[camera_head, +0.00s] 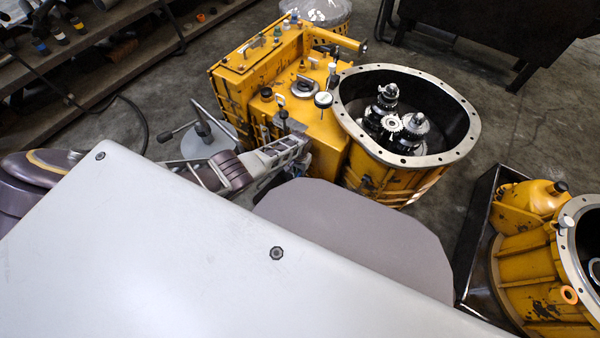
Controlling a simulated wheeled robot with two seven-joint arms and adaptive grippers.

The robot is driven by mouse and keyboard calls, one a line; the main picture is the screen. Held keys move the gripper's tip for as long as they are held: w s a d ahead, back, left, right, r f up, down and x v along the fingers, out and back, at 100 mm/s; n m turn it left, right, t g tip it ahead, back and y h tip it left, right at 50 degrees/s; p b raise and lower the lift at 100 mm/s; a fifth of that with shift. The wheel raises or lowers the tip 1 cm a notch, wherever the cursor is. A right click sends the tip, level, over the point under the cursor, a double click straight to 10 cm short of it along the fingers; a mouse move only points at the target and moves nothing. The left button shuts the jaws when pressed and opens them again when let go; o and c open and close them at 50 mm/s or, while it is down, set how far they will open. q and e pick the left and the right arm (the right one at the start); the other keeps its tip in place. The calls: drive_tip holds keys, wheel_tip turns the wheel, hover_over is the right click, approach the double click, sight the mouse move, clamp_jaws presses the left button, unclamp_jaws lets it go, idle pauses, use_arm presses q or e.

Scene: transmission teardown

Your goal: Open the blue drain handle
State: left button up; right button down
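A yellow transmission housing (318,128) stands on the floor, with a large round bell opening and gears inside. I cannot make out a blue drain handle on it; the lower part of its near side is hidden behind my arm and body. My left arm comes in from the left. Its gripper (290,160) is close against the near left side of the housing, low down. Its fingertips are partly hidden, so I cannot tell whether it is open, shut or touching anything. My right gripper is not in view.
A round-based stand (207,141) is left of the housing. A second yellow housing (535,265) sits in a dark tray (472,238) at right. A shelf (75,70) with loose parts is at upper left. Concrete floor (510,140) is clear between the housings.

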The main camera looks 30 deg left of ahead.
sight(300, 173)
use_arm(q)
drive_tip(key=shift+o, duration=0.8)
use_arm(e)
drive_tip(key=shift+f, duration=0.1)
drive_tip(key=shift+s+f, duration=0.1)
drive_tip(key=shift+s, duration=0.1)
use_arm(q)
drive_tip(key=shift+r, duration=0.15)
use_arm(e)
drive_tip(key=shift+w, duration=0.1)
use_arm(q)
drive_tip(key=shift+r, duration=0.5)
wheel_tip(300, 173, up, 11)
drive_tip(key=shift+f, duration=0.15)
drive_tip(key=shift+s+f, duration=0.1)
idle(0.8)
